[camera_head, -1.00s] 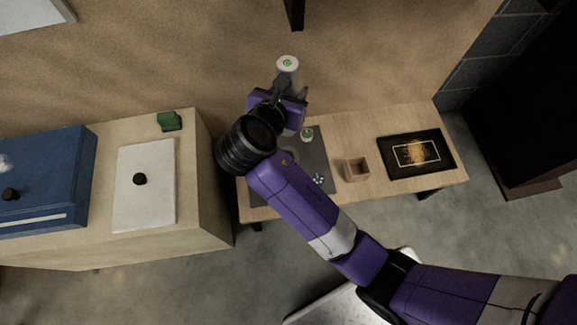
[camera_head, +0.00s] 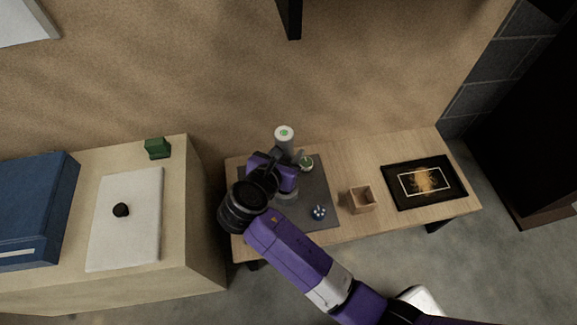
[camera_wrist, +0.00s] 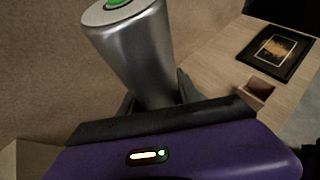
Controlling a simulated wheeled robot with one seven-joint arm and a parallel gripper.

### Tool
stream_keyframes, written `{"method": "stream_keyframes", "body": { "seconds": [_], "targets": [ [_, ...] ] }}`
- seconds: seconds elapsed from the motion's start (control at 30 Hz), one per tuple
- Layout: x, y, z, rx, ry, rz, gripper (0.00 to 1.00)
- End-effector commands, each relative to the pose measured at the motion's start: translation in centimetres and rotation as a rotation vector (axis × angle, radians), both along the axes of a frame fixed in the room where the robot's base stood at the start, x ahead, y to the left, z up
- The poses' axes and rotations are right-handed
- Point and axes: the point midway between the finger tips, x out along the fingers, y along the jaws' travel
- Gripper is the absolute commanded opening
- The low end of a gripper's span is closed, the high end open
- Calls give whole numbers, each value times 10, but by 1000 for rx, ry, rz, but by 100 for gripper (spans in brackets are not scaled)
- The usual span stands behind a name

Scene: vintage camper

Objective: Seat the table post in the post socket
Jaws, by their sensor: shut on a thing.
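The table post (camera_head: 286,146) is a silver cylinder with a green mark on its pale top. It stands close to upright at the back edge of the grey mat in the head view. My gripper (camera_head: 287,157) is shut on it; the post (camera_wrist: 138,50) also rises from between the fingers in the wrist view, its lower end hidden. A pale grey round piece (camera_head: 287,194), which looks like the post socket, lies on the mat just in front of my gripper, partly covered by it. I cannot tell how high the post's foot is.
A small green-topped piece (camera_head: 307,164) stands right beside the post. A blue-and-white small object (camera_head: 318,212), an open wooden box (camera_head: 361,200) and a dark framed picture (camera_head: 424,182) are on the table. A cabinet (camera_head: 205,230) stands at the left.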

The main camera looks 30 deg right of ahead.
Motion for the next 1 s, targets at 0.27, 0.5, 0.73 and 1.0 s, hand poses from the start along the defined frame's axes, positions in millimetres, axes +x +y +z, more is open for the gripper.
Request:
{"method": "stream_keyframes", "body": {
  "seconds": [0.27, 0.5, 0.73, 1.0],
  "targets": [
    [0, 0, -40, -1, 0, 1, 0],
    [1, 0, -55, 0, -3, 1, 0],
    [1, 0, -55, 0, -2, 1, 0],
    [0, 0, -57, 0, 0, 1, 61]
  ]
}}
